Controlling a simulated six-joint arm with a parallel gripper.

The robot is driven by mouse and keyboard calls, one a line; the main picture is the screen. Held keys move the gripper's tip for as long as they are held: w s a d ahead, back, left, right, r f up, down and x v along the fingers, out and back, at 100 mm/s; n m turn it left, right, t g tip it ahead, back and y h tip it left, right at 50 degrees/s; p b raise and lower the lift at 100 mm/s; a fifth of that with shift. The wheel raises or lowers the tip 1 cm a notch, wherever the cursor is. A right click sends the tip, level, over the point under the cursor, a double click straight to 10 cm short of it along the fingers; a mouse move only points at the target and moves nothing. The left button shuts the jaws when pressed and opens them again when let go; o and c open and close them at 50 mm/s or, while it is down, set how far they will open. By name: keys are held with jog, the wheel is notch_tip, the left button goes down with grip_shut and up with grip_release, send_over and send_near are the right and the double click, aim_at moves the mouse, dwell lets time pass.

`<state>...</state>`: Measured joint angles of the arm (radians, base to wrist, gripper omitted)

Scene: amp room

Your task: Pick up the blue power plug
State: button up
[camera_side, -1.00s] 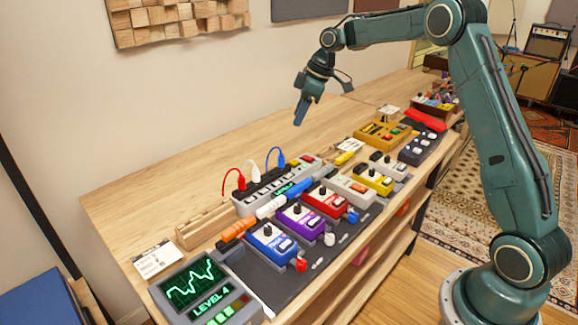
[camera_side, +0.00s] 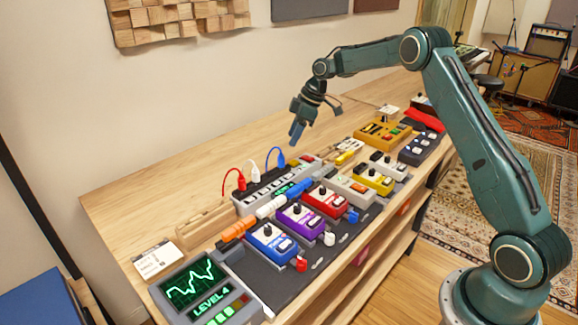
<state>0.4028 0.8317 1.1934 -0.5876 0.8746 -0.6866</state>
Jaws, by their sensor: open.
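A blue power plug (camera_side: 281,160) with a blue cable stands upright in the power strip (camera_side: 243,207) on the wooden bench. A white plug (camera_side: 255,173) and a red plug (camera_side: 241,183) stand in the same strip to its left. My gripper (camera_side: 295,138) is open and points down, above and slightly right of the blue plug in the picture. It looks empty and apart from the plug; the exact gap in depth cannot be told.
Several pedals, such as a purple one (camera_side: 301,220) and a red one (camera_side: 326,200), stand in front of the strip. A green-lit screen (camera_side: 190,287) is at the near left. The bench (camera_side: 140,196) behind the strip is mostly clear.

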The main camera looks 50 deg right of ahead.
aim_at(281, 157)
jog(key=shift+x, duration=2.4)
jog(key=shift+x, duration=2.55)
jog(key=shift+w+a, duration=0.1)
jog(key=shift+c, duration=0.3)
grip_shut()
